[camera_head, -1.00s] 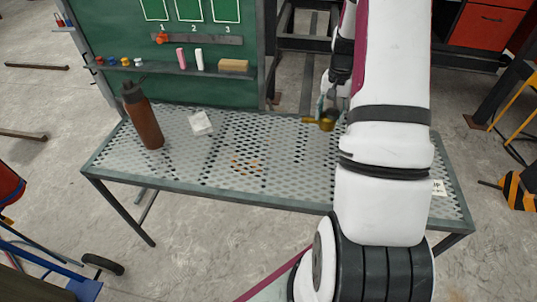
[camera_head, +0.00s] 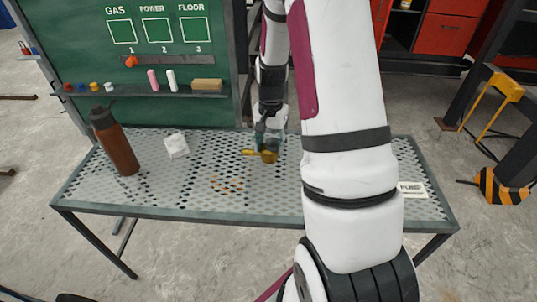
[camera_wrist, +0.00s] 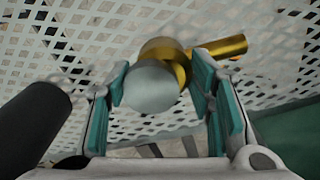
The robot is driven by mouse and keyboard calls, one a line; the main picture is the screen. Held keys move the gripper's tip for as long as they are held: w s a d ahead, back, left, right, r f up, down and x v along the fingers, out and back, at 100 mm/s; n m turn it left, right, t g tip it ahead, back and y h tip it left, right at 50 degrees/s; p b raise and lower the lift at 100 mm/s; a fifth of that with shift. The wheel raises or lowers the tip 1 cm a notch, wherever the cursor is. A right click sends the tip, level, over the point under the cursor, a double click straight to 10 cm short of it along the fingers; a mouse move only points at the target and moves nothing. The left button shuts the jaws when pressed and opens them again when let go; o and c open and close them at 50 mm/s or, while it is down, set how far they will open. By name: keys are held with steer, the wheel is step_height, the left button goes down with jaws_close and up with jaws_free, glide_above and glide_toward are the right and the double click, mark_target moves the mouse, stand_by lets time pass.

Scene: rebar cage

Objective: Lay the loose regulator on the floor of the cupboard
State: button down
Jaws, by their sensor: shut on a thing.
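My gripper (camera_head: 268,143) is above the perforated metal table in the head view. It is shut on the brass regulator (camera_head: 268,156). In the wrist view the regulator (camera_wrist: 165,62) sits between the teal finger pads (camera_wrist: 165,90), with a round pale end toward the camera and a brass stem pointing right. The table's mesh shows behind it in the wrist view; I cannot tell the exact gap between regulator and table. No cupboard floor is clearly seen in these frames.
A brown bottle (camera_head: 115,145) stands at the table's left, with a white crumpled item (camera_head: 176,145) beside it. A green board (camera_head: 150,60) with a shelf of chalks stands behind the table (camera_head: 230,200). A white label (camera_head: 412,189) lies at the right. A yellow-black striped object (camera_head: 500,188) is on the floor at right.

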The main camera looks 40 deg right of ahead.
mark_target(269, 154)
steer(key=shift+w+a+f, duration=0.1)
steer(key=shift+a, duration=0.1)
steer(key=shift+f+b, duration=0.45)
steer(key=shift+f, duration=1.15)
steer(key=shift+f, duration=0.15)
steer(key=c, duration=0.7)
jaws_free()
steer(key=shift+c, duration=0.2)
